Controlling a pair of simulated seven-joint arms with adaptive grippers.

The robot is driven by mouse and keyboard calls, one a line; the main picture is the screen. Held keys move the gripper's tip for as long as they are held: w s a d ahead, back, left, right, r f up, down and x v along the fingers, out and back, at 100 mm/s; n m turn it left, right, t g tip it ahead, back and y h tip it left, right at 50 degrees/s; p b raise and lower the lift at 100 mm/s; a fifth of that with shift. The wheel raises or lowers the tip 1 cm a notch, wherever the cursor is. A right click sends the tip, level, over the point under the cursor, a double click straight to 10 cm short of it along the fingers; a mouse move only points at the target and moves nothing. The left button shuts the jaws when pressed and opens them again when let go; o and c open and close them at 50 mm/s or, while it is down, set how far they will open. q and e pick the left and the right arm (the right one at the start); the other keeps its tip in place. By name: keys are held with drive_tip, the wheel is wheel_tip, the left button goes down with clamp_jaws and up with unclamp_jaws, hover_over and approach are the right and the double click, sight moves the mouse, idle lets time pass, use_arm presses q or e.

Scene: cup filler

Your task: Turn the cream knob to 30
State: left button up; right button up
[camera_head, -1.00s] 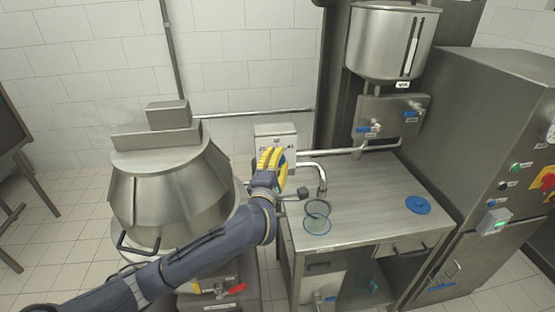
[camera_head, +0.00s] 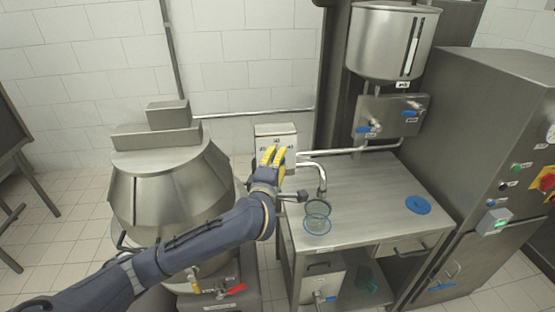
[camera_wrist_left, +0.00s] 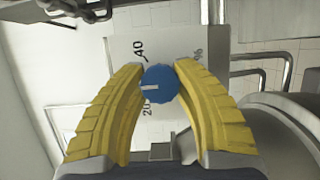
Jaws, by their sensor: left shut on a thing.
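A round blue knob (camera_wrist_left: 159,84) with a short white mark sits on a pale panel (camera_wrist_left: 120,50) in the left wrist view. The mark points left in that view, between the printed 40 and 20; any number between them is hidden by a finger. My left gripper (camera_wrist_left: 160,78) is shut on the knob with its yellow fingers on both sides. In the head view my left gripper (camera_head: 272,157) is at the front of the small box (camera_head: 276,130), and its fingers hide the knob and part of the scale. No cream-coloured knob shows. My right gripper is not in view.
A steel vessel (camera_head: 165,185) stands left of the box. On the steel table (camera_head: 365,185) to the right are a clear cup (camera_head: 317,218) under a bent pipe (camera_head: 321,180) and a blue disc (camera_head: 418,204). A hopper (camera_head: 390,45) hangs behind.

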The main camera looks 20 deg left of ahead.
use_arm(q)
drive_tip(key=o, duration=1.3)
drive_tip(key=shift+d, duration=0.1)
drive_tip(key=shift+s+d, duration=0.15)
drive_tip(key=shift+s, duration=2.85)
drive_tip(key=shift+s+d, duration=0.15)
drive_tip(key=shift+s, duration=2.8)
